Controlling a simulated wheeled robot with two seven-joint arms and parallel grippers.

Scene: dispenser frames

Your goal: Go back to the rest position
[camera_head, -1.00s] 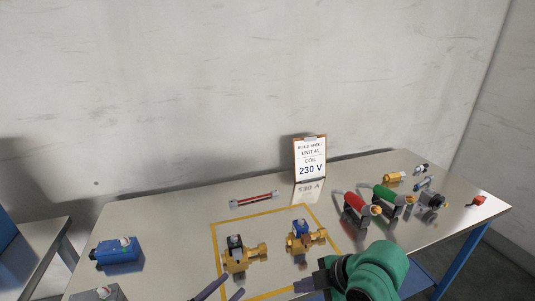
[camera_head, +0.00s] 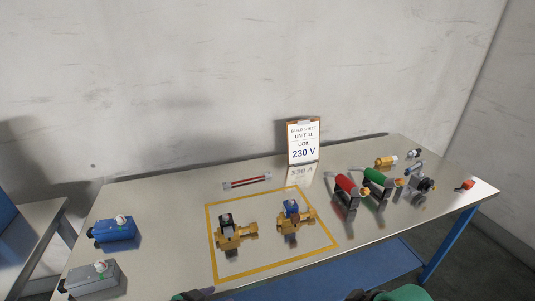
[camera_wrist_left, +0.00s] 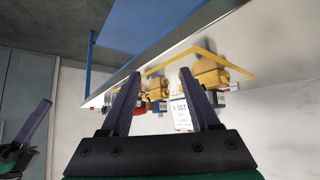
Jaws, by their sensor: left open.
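Two brass valves stand inside the yellow taped square (camera_head: 212,240) on the table. The left valve (camera_head: 234,236) has a black coil and the right valve (camera_head: 292,218) has a blue one. My left gripper (camera_wrist_left: 163,105) is open and empty in the left wrist view, with the table edge and valves beyond its fingers. In the head view only bits of my green arms show at the bottom edge. Part of my right gripper (camera_wrist_left: 38,122) shows at the left of the wrist view; its jaw gap cannot be made out.
A build sheet reading 230 V (camera_head: 303,142) stands at the back. A red-barred part (camera_head: 247,182) lies behind the square. Blue (camera_head: 113,230) and grey (camera_head: 92,279) boxes sit at left. Red (camera_head: 347,186) and green (camera_head: 377,178) tools and small parts stand at right.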

